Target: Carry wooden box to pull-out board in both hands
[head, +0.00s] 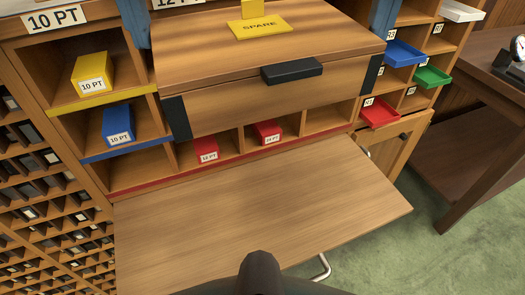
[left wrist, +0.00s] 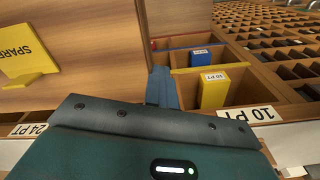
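The wooden box (head: 225,108) is in front of the shelves, higher than the pull-out board, with a dark handle on its front and dark corner pieces. Its top carries a yellow SPARE sign (head: 260,28). Whether it is resting or held up is unclear. The pull-out board (head: 250,215) sticks out below, bare. A blue part of my left gripper (head: 135,25) is at the box's left side; it also shows in the left wrist view (left wrist: 160,88). A blue part of my right gripper (head: 383,15) is at its right side. Both fingertips' grips are hidden.
Yellow (head: 92,72) and blue (head: 118,124) bins stand in the left shelves, red bins (head: 206,149) below the box. Small blue, green and red trays (head: 380,112) jut out at right. A dark wooden table (head: 475,140) stands further right.

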